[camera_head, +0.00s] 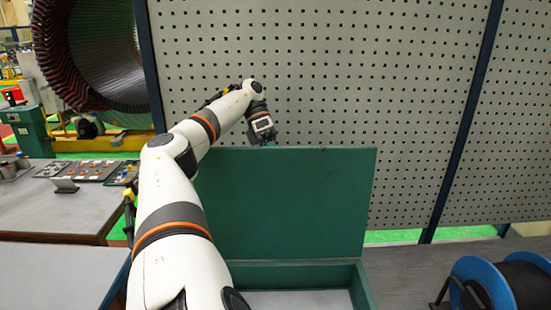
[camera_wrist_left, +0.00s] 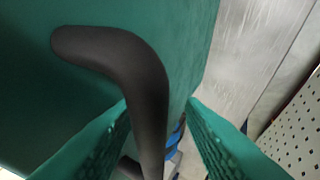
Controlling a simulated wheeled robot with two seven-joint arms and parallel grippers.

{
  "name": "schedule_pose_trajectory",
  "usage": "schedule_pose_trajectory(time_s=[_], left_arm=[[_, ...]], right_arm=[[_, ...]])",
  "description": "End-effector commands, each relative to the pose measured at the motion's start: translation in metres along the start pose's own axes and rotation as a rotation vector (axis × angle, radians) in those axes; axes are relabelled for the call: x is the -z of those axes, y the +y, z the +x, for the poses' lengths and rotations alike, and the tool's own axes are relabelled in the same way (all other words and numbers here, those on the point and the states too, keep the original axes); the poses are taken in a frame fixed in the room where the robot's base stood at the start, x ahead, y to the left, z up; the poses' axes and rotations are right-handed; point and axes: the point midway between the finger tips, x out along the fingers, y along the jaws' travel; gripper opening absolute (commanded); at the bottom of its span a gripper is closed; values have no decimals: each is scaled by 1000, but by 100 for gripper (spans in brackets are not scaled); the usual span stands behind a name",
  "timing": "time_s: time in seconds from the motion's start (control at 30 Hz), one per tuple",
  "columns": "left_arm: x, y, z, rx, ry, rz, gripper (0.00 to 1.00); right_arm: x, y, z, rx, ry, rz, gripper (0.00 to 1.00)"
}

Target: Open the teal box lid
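The teal box (camera_head: 310,275) stands at the bottom centre of the head view, its inside partly visible. Its lid (camera_head: 290,200) stands up steeply at the back of the box, so the box is open. My left arm reaches along the left of the lid, and my left gripper (camera_head: 270,143) is at the lid's top edge, mostly hidden there. In the left wrist view a dark bent handle (camera_wrist_left: 150,90) on the teal lid passes between the teal fingers of my left gripper (camera_wrist_left: 158,110). The fingers are apart, with a gap beside the handle. My right gripper is not in view.
A grey perforated panel (camera_head: 330,70) stands behind the box. A blue cable reel (camera_head: 480,285) is on the right. A grey table (camera_head: 55,225) with control panels is on the left, below a large stator (camera_head: 100,50).

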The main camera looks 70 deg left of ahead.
Motion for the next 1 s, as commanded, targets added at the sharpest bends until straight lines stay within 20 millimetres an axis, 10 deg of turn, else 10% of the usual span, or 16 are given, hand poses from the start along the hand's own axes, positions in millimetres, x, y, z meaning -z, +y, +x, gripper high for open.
schedule_pose_trajectory(time_s=[1.0], left_arm=[[18,33,-48,8,1,-2,36]], right_arm=[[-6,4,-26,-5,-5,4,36]])
